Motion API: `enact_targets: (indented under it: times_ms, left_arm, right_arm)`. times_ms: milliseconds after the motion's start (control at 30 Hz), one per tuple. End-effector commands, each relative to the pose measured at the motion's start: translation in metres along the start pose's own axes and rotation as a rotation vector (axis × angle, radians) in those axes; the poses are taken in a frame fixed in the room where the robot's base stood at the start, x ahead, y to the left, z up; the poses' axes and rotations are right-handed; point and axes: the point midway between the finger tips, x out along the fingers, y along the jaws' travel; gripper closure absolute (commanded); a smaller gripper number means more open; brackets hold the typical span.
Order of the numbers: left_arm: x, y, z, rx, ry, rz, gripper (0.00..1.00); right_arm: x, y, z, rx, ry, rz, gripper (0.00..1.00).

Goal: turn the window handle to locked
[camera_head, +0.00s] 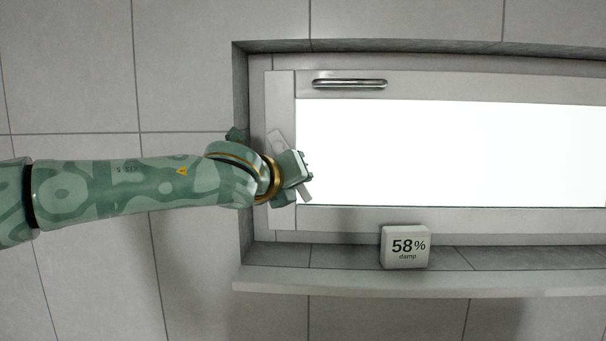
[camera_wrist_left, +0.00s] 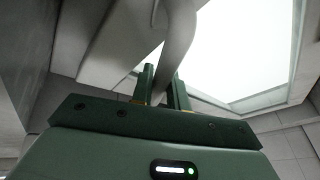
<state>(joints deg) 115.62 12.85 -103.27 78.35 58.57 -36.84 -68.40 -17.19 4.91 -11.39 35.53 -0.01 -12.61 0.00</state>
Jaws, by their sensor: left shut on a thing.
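The window handle (camera_head: 305,192) is a pale grey lever on the left upright of the window frame (camera_head: 281,90) in the head view. It lies tilted, running from upper left to lower right, and its middle is hidden behind my left gripper (camera_head: 304,172). In the left wrist view the handle (camera_wrist_left: 178,42) comes down from the top as a smooth grey bar between the two green fingers of my left gripper (camera_wrist_left: 166,84). The left gripper is shut on the handle. My right gripper is in neither view.
A bright white window pane (camera_head: 450,150) fills the right side. A metal pull bar (camera_head: 349,84) is on the upper frame. A small block reading "58% damp" (camera_head: 405,247) stands on the sill (camera_head: 430,281) below. The recess's left edge is close to my left wrist.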

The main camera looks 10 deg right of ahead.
Motion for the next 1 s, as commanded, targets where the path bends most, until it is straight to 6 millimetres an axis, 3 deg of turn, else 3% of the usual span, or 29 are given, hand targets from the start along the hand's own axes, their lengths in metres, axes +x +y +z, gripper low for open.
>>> enact_targets:
  times_ms: [500,1000]
  left_arm:
    - [-0.007,0.028,0.003,0.377,0.083,0.156,1.0]
    - [-0.01,0.036,0.006,0.506,0.112,0.208,1.0]
  right_arm:
    - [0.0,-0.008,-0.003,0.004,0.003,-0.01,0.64]
    - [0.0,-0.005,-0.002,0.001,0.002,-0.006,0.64]
